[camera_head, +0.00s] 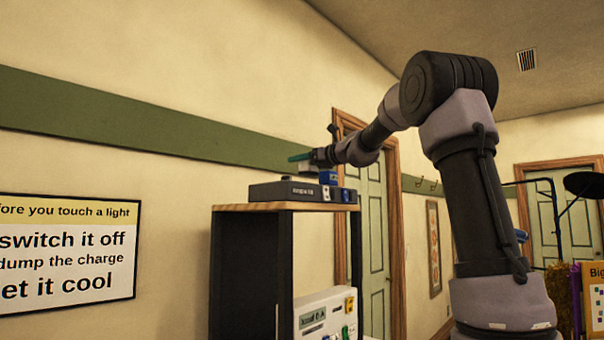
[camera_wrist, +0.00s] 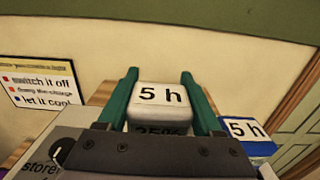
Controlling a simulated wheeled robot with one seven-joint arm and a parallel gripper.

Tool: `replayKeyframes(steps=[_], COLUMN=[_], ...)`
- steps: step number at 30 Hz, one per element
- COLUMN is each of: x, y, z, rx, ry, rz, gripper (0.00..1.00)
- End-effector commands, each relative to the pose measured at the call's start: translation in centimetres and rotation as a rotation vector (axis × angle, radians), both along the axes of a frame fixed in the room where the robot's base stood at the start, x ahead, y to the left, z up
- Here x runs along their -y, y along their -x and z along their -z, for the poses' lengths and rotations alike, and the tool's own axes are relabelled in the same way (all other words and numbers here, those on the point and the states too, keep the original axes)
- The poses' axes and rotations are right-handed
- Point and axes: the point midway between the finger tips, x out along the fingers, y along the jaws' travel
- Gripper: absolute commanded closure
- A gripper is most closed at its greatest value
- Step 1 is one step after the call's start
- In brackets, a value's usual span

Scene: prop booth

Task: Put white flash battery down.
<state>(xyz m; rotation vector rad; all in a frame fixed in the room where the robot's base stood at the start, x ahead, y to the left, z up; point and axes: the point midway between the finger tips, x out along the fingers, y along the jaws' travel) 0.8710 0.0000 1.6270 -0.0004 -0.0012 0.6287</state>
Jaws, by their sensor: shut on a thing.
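The white flash battery (camera_wrist: 161,96) is between the two green fingers of my gripper (camera_wrist: 160,82) in the wrist view. Its top reads "5 h" and its near face appears to read "25%". My gripper is shut on it.
A blue battery with a white "5 h" label (camera_wrist: 246,132) stands close to the right finger; it also shows in the head view (camera_head: 328,177). The cabinet's wooden top (camera_head: 270,206) bears the box. A wall with a sign (camera_head: 67,250) is behind.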

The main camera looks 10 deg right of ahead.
Motion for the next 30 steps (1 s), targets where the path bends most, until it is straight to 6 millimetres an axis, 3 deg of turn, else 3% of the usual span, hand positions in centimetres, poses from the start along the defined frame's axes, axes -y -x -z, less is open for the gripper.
replayKeyframes(steps=[6, 18, 19, 21, 30], x=[0.0, 0.0, 0.0, 0.0, 0.0], y=[0.0, 0.0, 0.0, 0.0, 0.0], z=[3.1, 3.7, 3.8, 3.7, 3.7], rx=[-0.002, -0.001, -0.002, -0.001, -0.001], ry=[-0.001, -0.001, -0.001, 0.0, -0.001], rz=[0.0, 0.0, 0.0, 0.0, 0.0], gripper=[1.0, 1.0, 0.29, 0.03, 0.03])
